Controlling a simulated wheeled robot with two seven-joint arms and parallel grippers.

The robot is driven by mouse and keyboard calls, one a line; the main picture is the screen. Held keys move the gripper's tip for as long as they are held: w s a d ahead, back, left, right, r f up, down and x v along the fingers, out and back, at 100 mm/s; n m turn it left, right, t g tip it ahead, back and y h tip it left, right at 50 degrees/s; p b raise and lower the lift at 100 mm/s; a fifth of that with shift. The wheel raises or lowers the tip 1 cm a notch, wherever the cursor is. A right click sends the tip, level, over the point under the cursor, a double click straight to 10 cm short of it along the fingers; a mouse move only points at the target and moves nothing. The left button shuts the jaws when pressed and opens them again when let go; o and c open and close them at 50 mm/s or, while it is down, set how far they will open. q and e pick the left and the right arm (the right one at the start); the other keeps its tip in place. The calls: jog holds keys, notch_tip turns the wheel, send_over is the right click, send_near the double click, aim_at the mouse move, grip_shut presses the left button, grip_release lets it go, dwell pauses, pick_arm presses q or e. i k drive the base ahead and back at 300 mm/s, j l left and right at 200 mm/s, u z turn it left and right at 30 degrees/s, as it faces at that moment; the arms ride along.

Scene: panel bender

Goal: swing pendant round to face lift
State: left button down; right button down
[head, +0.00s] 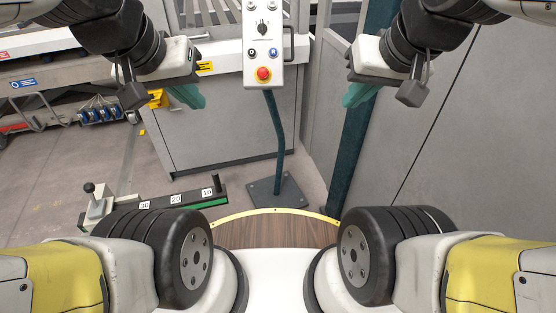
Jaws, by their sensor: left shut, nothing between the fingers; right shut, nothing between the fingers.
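The pendant (263,60) is a light grey control box with a black rotary knob, small blue and white buttons and a red emergency-stop button on a yellow ring. It sits on a dark teal post (276,130) with a square floor plate, and its button face is towards me. A dark handle runs along its right side. My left gripper (187,97) is left of the pendant, apart from it, with teal fingers shut and empty. My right gripper (360,95) is to the right, also apart, shut and empty. I cannot tell which part here is the lift.
A grey machine cabinet (228,130) stands behind the pendant. A dark teal column (352,150) and grey panels (450,130) stand on the right. A lever unit (98,203) with a numbered bar lies at the lower left. Open floor (60,185) shows at the left.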

aim_at(272, 17)
jog(key=i+l+z, duration=0.1)
jog(key=i, duration=1)
